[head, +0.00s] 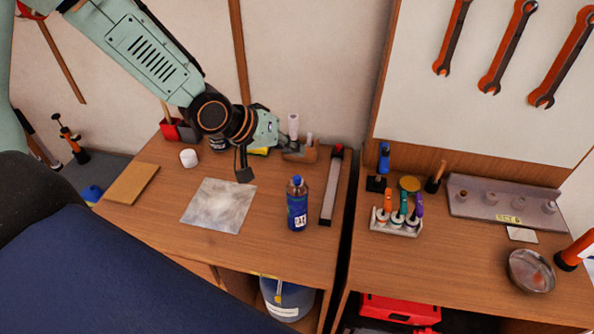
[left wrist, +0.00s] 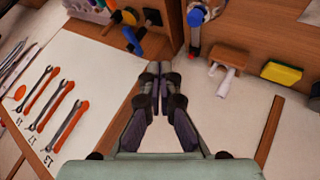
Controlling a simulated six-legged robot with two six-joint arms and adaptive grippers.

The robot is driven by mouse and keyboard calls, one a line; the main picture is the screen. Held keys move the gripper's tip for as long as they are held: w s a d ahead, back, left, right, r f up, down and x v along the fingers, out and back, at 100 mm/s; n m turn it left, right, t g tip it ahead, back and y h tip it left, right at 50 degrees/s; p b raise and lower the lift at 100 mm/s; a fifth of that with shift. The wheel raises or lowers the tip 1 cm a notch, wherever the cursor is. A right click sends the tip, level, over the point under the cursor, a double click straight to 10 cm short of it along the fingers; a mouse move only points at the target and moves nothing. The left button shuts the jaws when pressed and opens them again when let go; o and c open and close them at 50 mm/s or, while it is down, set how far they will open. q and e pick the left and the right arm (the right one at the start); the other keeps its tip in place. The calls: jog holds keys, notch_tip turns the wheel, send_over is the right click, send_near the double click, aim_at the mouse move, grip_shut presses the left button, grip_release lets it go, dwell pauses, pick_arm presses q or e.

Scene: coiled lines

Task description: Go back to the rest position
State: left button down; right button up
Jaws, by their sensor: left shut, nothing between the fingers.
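My left arm comes in from the upper left. My right gripper does not show in either view.
A blue bottle (head: 297,204) stands right of the gripper. A wooden holder (head: 300,152) and a white cup (head: 189,158) stand behind. The right bench holds a screwdriver rack (head: 397,222) and metal bowl (head: 530,271). Wrenches (head: 507,47) hang on the board.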

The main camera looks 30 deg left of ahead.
pick_arm(q)
jog(key=shift+f, duration=0.15)
dwell(0.4)
jog(key=s+d+f+g+y, duration=0.2)
jog(key=s+f+g, duration=0.1)
jog(key=s+f, duration=0.7)
jog(key=s+d+f+g+y, duration=0.1)
jog(key=s+d+f+g, duration=0.2)
jog(key=s+f, duration=0.6)
jog(key=s+a+f+m+g+y, duration=0.2)
jog(key=s+a, duration=0.1)
jog(key=s, duration=1)
notch_tip(320, 180, down, 24)
jog(key=b, duration=2.5)
jog(key=shift+d, duration=0.3)
